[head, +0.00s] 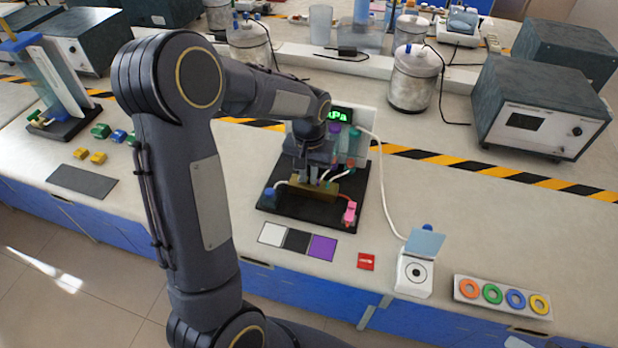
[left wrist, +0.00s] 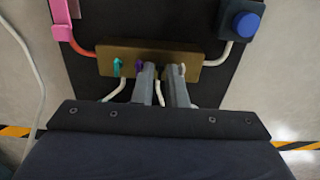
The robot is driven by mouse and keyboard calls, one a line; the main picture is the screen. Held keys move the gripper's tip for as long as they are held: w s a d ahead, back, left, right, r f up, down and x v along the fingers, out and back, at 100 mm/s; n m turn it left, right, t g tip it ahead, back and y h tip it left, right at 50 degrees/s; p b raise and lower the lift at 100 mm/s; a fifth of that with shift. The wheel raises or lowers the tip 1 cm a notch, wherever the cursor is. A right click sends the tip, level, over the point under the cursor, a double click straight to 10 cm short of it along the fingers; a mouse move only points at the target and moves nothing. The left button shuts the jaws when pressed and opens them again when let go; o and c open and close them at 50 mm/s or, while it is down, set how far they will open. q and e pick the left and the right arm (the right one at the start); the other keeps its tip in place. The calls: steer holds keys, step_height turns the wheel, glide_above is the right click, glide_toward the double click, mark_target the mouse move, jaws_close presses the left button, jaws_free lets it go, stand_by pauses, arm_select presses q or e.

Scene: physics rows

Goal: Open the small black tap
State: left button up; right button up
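A brass block (left wrist: 202,71) with small taps stands on a black board (left wrist: 97,15). A whitish piece (left wrist: 182,69) shows at the right finger's tip. I cannot make out the small black tap; my fingers may hide it. My left gripper (left wrist: 163,72) points down at the block, fingers apart with a gap between them. In the head view the left gripper (head: 315,176) is over the brass block (head: 325,189). The right gripper is not in view.
A blue button (left wrist: 246,24) and a pink part (left wrist: 61,18) flank the block. Bottles (head: 356,144) and a green-lit display (head: 340,115) stand behind it. White tubes (head: 378,180) run nearby. A white device (head: 415,272) and colored rings (head: 502,297) lie right; the front counter has free room.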

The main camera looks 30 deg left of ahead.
arm_select(q)
jaws_close()
steer(key=n, duration=0.7)
